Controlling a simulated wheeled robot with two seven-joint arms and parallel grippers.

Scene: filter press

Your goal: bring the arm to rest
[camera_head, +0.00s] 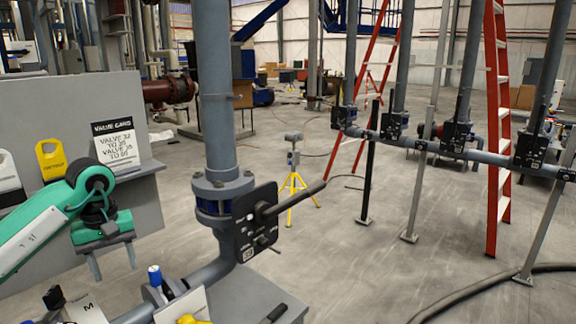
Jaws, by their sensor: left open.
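My left arm, green and white with dark joints, comes in from the left edge of the head view. My left gripper (110,268) points down with its two grey fingers apart and nothing between them. It hangs in front of the grey panel, left of the thick grey vertical pipe (217,110) and apart from it. My right arm and gripper do not show.
A black valve plate with a handle (255,220) juts out right of the pipe. A valve card (115,144) and yellow tag (51,159) are on the grey panel (50,100). A blue-capped fitting (155,275) stands below. A yellow tripod (293,185) stands on open floor.

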